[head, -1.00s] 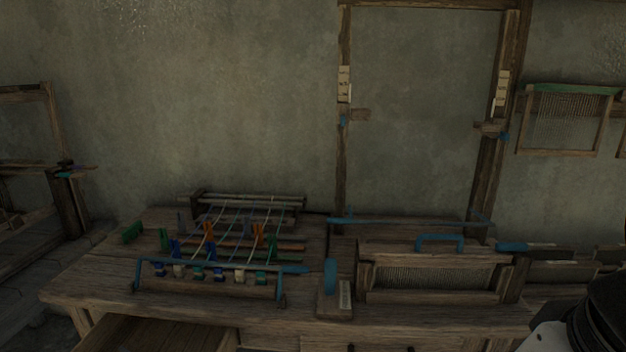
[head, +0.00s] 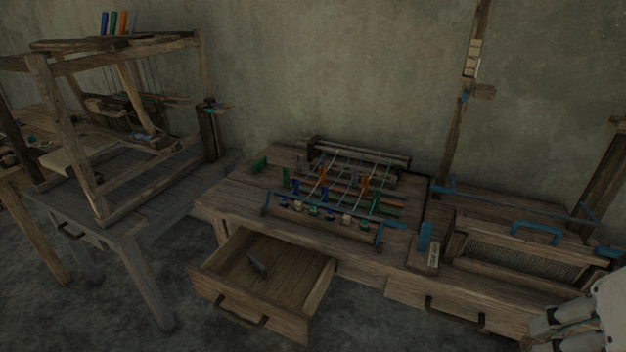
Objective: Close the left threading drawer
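The left threading drawer (head: 251,312) is pulled well out from under the wooden work table (head: 237,200), at the lower middle of the head view. It has a dark curved handle (head: 241,319) on its front. I cannot make out my gripper's fingers in this view.
A second drawer with a dark handle (head: 454,313) is shut at the right. Threading gear with a blue frame (head: 318,217) stands on the table. A grey table (head: 130,235) with a wooden loom frame (head: 73,130) stands at left. Open floor lies before the drawer.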

